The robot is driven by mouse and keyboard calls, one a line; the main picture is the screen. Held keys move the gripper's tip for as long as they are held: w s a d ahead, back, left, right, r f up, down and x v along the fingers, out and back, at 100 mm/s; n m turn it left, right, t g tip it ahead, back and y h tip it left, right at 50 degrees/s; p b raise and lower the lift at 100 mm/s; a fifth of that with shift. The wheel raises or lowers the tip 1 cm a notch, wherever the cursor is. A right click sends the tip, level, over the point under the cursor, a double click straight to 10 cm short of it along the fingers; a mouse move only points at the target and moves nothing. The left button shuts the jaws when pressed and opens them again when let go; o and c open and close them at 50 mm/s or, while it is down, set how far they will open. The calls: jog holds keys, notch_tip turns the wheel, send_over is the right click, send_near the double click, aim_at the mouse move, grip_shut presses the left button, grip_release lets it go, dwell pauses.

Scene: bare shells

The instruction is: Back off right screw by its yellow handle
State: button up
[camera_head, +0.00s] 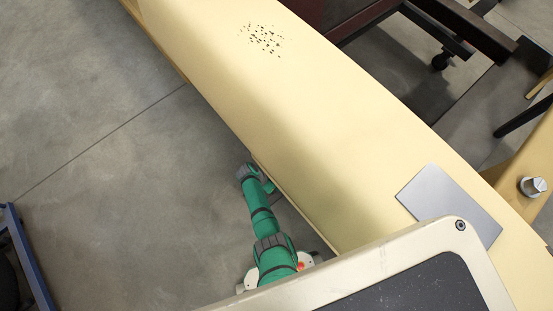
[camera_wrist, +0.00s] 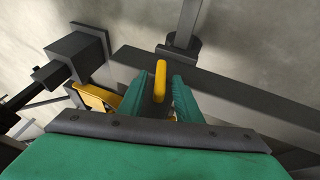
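In the wrist view, an upright yellow handle (camera_wrist: 160,80) stands in the middle, in front of a dark grey cylindrical part and shaft (camera_wrist: 183,45). My gripper (camera_wrist: 160,92) has one green finger on each side of this handle. The fingers look spread, with narrow gaps beside the handle; I cannot tell whether either touches it. A second yellow part (camera_wrist: 97,97) shows at the left, partly hidden by my gripper, near a dark block and plate (camera_wrist: 78,52). In the head view the handles are not visible, and my green arm reaches to the bench's near edge.
A dark bar (camera_wrist: 245,88) crosses behind the handle in the wrist view. In the head view a long pale bench top (camera_head: 300,110) runs diagonally, with a grey plate (camera_head: 450,205) on it. Open concrete floor (camera_head: 90,110) lies to the left. Dark furniture stands at upper right.

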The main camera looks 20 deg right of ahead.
jog(key=shift+r, duration=0.1)
jog(key=v, duration=1)
jog(key=shift+a+r, duration=0.25)
